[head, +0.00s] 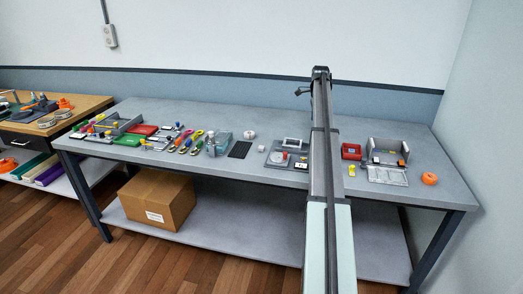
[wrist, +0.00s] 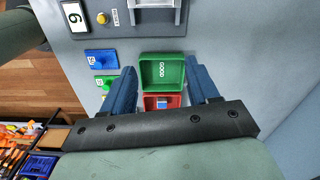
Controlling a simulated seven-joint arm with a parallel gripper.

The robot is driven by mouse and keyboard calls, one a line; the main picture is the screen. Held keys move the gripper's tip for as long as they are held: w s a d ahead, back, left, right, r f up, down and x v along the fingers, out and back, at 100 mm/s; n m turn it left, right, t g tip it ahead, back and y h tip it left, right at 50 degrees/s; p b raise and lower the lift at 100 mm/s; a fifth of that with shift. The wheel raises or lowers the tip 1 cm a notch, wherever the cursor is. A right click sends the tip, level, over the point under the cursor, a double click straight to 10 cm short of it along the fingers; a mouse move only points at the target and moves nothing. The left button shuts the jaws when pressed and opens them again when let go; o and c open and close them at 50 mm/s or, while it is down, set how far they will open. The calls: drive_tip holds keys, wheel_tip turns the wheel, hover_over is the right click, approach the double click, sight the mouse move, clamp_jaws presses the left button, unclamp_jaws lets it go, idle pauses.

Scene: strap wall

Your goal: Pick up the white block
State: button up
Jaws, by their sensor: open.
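My gripper (wrist: 160,66) is open in the wrist view, with its two blue fingers spread apart and nothing seen between the tips. A green bin marked GOOD (wrist: 148,78) lies beyond and between the fingers. Below it in the picture is a red bin (wrist: 148,100), partly hidden by my gripper's dark crossbar. A small pale block with some blue (wrist: 163,102) shows in the red bin; I cannot tell whether it is the white block. In the head view a small whitish object (head: 249,135) sits on the grey bench, too small to identify.
The head view shows a long grey bench (head: 225,114) with several tools and trays, a cardboard box (head: 157,199) below, and an orange ring (head: 429,178).

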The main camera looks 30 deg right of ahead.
drive_tip(key=w+a+f+n+h, duration=0.1)
drive_tip(key=w+a+n, duration=0.25)
drive_tip(key=a, duration=0.95)
drive_tip(key=w+a+n, duration=0.2)
drive_tip(key=w+a, duration=0.3)
drive_tip(key=a, duration=0.9)
drive_tip(key=n+t+h, duration=0.2)
drive_tip(key=n+t, duration=0.1)
drive_tip(key=n, duration=0.8)
hover_over(261, 147)
drive_tip(key=s+a, duration=0.1)
drive_tip(key=shift+m, duration=0.25)
drive_tip(key=f, duration=0.7)
drive_tip(key=shift+a+f, duration=0.2)
drive_tip(key=shift+f, duration=0.05)
drive_tip(key=shift+x, duration=2.6)
drive_tip(key=shift+s+d, duration=0.15)
drive_tip(key=shift+c, duration=0.3)
